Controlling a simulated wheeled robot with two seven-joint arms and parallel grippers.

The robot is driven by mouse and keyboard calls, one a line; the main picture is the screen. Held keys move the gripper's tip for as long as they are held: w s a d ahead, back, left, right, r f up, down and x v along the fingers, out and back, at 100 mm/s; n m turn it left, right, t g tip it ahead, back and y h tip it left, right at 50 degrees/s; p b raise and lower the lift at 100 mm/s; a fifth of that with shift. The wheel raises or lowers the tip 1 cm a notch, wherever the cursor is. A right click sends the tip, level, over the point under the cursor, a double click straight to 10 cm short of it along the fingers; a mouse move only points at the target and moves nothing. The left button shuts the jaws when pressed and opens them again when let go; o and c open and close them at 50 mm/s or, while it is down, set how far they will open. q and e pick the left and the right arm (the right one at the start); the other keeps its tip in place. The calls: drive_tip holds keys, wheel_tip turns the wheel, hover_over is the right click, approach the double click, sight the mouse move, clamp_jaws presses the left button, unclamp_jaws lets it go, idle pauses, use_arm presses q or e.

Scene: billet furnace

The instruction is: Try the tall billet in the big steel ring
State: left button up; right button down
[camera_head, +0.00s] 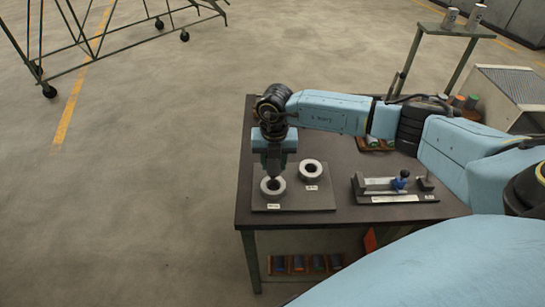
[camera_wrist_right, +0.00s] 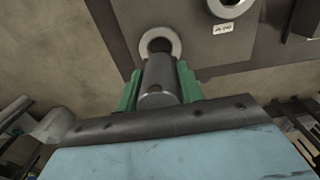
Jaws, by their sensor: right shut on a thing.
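My right gripper (camera_head: 273,172) is shut on a dark grey cylindrical billet (camera_wrist_right: 160,76). It holds the billet between green fingers, pointing down at a pale steel ring (camera_head: 267,192) on the left of the plate. In the right wrist view the billet's far end overlaps this ring (camera_wrist_right: 176,44); I cannot tell whether it is inside the hole or above it. A second steel ring (camera_head: 311,178) lies to the right and farther back; it also shows in the right wrist view (camera_wrist_right: 231,13). The labels are unreadable, so which ring is bigger is unclear. My left gripper is not in view.
The rings sit on a dark plate (camera_head: 315,203) on the table (camera_head: 348,212). A fixture with a blue knob (camera_head: 402,182) stands to the right. Small trays with coloured pieces lie behind and on the lower shelf (camera_head: 305,264).

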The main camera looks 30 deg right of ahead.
sight(273, 173)
drive_tip(key=shift+f+b, duration=1.9)
drive_tip(key=shift+f, duration=0.5)
drive_tip(key=shift+w+f+b, duration=0.1)
drive_tip(key=shift+f+b, duration=0.2)
drive_tip(key=shift+f, duration=0.15)
drive_tip(key=shift+f, duration=0.15)
idle(0.4)
drive_tip(key=shift+r, duration=0.25)
drive_tip(key=shift+r, duration=0.1)
idle(0.5)
drive_tip(key=shift+f, duration=0.25)
drive_tip(key=shift+a+f, duration=0.1)
drive_tip(key=shift+f, duration=0.05)
idle(0.8)
drive_tip(key=shift+r+p, duration=0.3)
drive_tip(key=shift+p, duration=0.05)
drive_tip(key=shift+r, duration=0.1)
idle(0.4)
